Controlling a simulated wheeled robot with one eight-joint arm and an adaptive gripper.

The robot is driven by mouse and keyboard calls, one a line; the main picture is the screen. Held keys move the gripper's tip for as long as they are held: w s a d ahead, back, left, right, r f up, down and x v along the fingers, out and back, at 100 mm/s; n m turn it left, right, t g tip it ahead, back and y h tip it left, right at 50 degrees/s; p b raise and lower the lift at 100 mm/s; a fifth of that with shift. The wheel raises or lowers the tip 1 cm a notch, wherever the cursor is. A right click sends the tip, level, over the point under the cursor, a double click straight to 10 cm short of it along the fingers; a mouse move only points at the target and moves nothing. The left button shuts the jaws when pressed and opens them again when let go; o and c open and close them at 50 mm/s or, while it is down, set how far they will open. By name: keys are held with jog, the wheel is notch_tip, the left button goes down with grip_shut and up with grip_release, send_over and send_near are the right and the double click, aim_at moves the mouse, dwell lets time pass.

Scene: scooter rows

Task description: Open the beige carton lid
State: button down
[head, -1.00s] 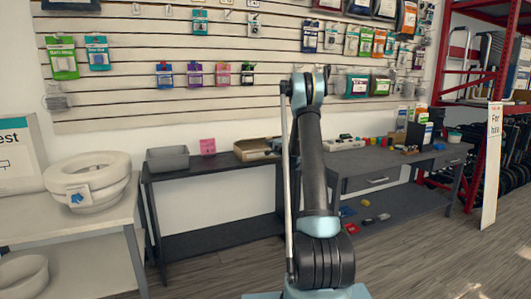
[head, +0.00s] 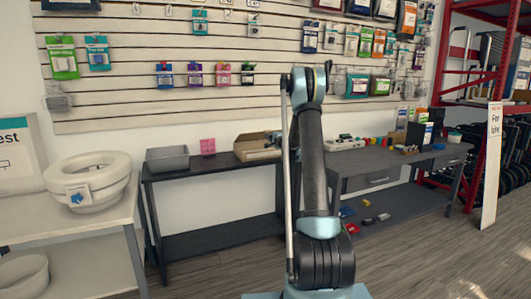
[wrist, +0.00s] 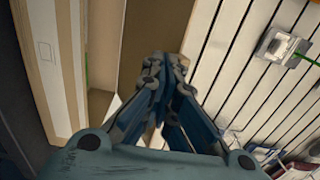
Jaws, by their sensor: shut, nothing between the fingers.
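The beige carton (head: 258,156) stands on the dark table, just left of my arm in the head view. In the wrist view the carton's pale wall (wrist: 48,75) runs down the left, and a brown panel (wrist: 150,28), likely the lid, lies beyond the fingertips. A sliver of green shows between them. My gripper (wrist: 158,65) is shut and empty, its tips close to the brown panel; contact cannot be told.
A grey bin (head: 167,159) and a pink item (head: 208,146) stand left of the carton. The slatted wall (head: 120,110) with hanging packets is close behind. A grey workbench (head: 385,158) with small items is at right.

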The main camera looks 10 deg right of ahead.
jog(key=shift+r, duration=0.15)
jog(key=shift+w+a+r, duration=0.3)
jog(key=shift+w+r, duration=0.55)
jog(key=shift+r, duration=0.05)
jog(key=shift+w+a+r, duration=0.25)
jog(key=shift+w+r, duration=0.6)
jog(key=shift+w, duration=0.1)
jog(key=shift+r+x, duration=0.2)
jog(key=shift+x, duration=0.6)
jog(key=shift+r+x, duration=0.2)
jog(key=shift+x, duration=0.65)
jog(key=shift+r+x, duration=0.2)
jog(key=shift+x, duration=0.6)
jog(key=shift+w+a, duration=0.1)
jog(key=shift+x, duration=2.35)
jog(key=shift+w+r, duration=0.1)
jog(key=shift+w, duration=0.05)
